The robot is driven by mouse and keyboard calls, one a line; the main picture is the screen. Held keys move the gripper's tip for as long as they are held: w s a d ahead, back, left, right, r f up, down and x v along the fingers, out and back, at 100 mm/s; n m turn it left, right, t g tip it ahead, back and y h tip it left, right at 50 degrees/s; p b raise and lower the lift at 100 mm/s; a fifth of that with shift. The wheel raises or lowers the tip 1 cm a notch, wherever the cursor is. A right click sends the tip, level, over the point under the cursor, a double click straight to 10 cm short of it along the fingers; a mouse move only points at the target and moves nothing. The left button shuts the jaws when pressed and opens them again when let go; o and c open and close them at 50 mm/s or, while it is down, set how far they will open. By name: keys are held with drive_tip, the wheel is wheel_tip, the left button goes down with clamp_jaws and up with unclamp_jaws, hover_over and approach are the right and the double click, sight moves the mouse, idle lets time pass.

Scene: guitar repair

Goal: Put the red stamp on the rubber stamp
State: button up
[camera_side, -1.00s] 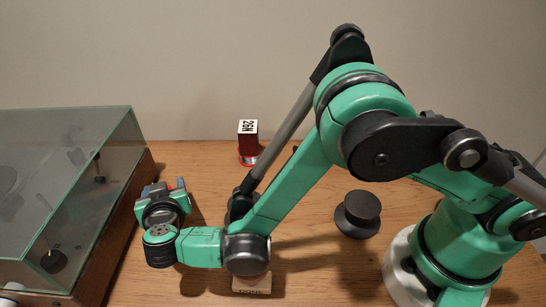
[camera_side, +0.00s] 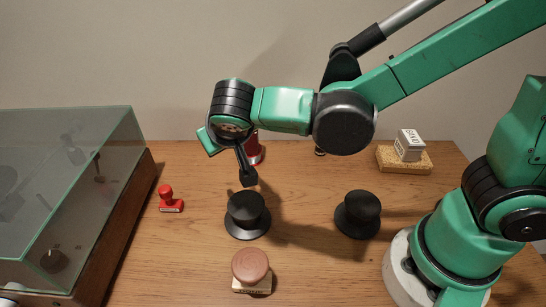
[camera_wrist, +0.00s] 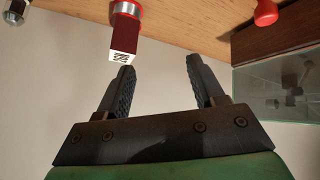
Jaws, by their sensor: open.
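A small red stamp (camera_side: 170,199) with a round knob handle stands on the table at the left in the side view. Its red knob also shows at the top right of the wrist view (camera_wrist: 265,12). A wooden rubber stamp (camera_side: 250,268) with a round brownish-pink handle stands at the front of the table. My gripper (camera_side: 247,178) is raised above the table, right of the red stamp and behind the rubber stamp. In the wrist view its two dark fingers (camera_wrist: 160,68) are apart with nothing between them.
A dark red block (camera_wrist: 124,35) with a lettered white end is beyond the fingers; my arm partly hides it in the side view (camera_side: 254,148). Two black knobs (camera_side: 247,213) (camera_side: 358,213) stand mid-table. A lettered white block (camera_side: 409,145) sits on cork. A glass-lidded case (camera_side: 85,200) is left.

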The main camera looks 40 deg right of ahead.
drive_tip(key=s+d+r+n+y, duration=0.1)
drive_tip(key=s+d+r+y, duration=0.1)
drive_tip(key=s+d, duration=0.5)
drive_tip(key=d+y, duration=0.1)
drive_tip(key=d, duration=0.2)
drive_tip(key=shift+n+g, duration=0.3)
drive_tip(key=shift+g, duration=0.1)
drive_tip(key=shift+o, duration=0.4)
drive_tip(key=shift+s+d+y, duration=0.3)
drive_tip(key=shift+s+d, duration=0.1)
drive_tip(key=g, duration=0.7)
hover_over(164, 188)
drive_tip(key=f, duration=0.5)
drive_tip(key=shift+d, duration=0.3)
drive_tip(key=shift+a+f, duration=0.35)
drive_tip(key=shift+f, duration=2.85)
